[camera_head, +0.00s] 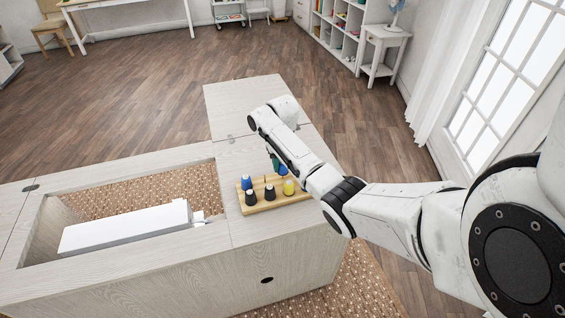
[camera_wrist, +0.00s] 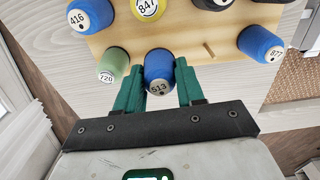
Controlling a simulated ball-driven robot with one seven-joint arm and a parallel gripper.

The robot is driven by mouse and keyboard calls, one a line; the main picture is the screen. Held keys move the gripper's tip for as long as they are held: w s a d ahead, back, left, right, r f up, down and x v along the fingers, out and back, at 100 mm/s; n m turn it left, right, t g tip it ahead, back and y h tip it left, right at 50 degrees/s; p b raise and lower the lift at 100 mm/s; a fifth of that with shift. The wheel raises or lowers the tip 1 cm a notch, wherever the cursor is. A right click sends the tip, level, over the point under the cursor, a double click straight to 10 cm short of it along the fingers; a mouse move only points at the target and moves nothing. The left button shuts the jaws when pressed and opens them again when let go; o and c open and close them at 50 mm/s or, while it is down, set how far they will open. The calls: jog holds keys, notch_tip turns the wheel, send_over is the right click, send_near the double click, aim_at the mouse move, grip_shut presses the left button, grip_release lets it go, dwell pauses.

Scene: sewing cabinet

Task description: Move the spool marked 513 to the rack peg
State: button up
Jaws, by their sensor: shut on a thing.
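The blue spool marked 513 (camera_wrist: 159,85) sits between the two green fingers of my gripper (camera_wrist: 160,75), which is shut on it. In the wrist view it overlaps the edge of the wooden rack (camera_wrist: 175,38); I cannot tell whether it touches the rack. A bare rack peg (camera_wrist: 209,49) stands up and to the right of it. In the head view my gripper (camera_head: 274,160) is over the far side of the rack (camera_head: 262,206), and my arm hides part of the rack.
A green spool marked 720 (camera_wrist: 113,66) is close left of the gripper. Blue 416 (camera_wrist: 91,15), yellow 847 (camera_wrist: 148,8), blue 877 (camera_wrist: 261,44) and a black spool (camera_wrist: 213,3) stand on the rack. A white machine (camera_head: 125,228) lies in the cabinet opening to the left.

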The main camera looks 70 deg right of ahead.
jog(key=shift+f+b, duration=0.3)
jog(key=shift+f, duration=0.4)
jog(key=o, duration=1.1)
notch_tip(320, 180, up, 11)
jog(key=shift+f, duration=0.1)
dwell(0.4)
